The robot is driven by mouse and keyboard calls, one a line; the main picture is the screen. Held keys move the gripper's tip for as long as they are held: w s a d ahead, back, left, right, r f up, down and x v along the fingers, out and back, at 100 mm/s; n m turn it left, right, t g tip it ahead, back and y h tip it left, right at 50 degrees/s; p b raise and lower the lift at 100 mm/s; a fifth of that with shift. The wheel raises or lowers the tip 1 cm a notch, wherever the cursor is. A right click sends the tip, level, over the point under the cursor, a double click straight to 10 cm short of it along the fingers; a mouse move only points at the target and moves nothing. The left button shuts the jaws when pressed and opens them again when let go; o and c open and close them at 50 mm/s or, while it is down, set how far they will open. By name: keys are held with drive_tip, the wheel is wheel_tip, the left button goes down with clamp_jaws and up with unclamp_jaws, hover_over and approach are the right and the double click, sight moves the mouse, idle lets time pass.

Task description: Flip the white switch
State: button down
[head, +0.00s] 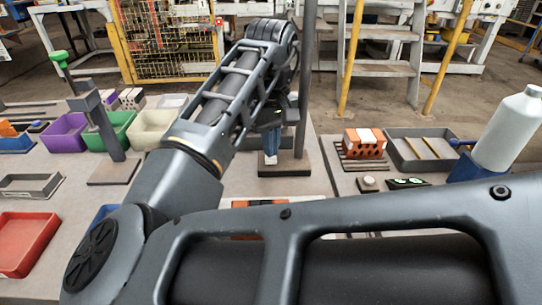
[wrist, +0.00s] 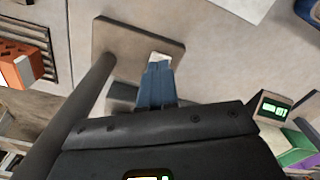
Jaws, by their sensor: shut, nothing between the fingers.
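My gripper (head: 270,150) points down in front of a grey upright post (head: 304,90) on a dark base plate (head: 290,170) at the centre of the head view. In the wrist view its blue fingers (wrist: 157,68) are together over the base plate (wrist: 115,35), beside the post (wrist: 85,105). A small white patch shows at the fingertips; I cannot tell if it is the white switch or part of the fingers. Contact cannot be judged. No white switch can be made out for certain, and my arm hides much of the table.
A red brick (head: 365,142) on a rack, a grey tray (head: 421,150) and a white bottle (head: 508,130) stand on the right. Coloured bins and another post (head: 105,130) stand on the left. A small device with a green display (wrist: 272,108) shows in the wrist view.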

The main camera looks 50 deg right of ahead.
drive_tip(key=shift+f+b, duration=0.35)
drive_tip(key=shift+f, duration=0.6)
idle(0.5)
wheel_tip(320, 180, up, 7)
drive_tip(key=p, duration=0.7)
drive_tip(key=shift+r+p, duration=0.1)
drive_tip(key=shift+p, duration=0.25)
idle(0.4)
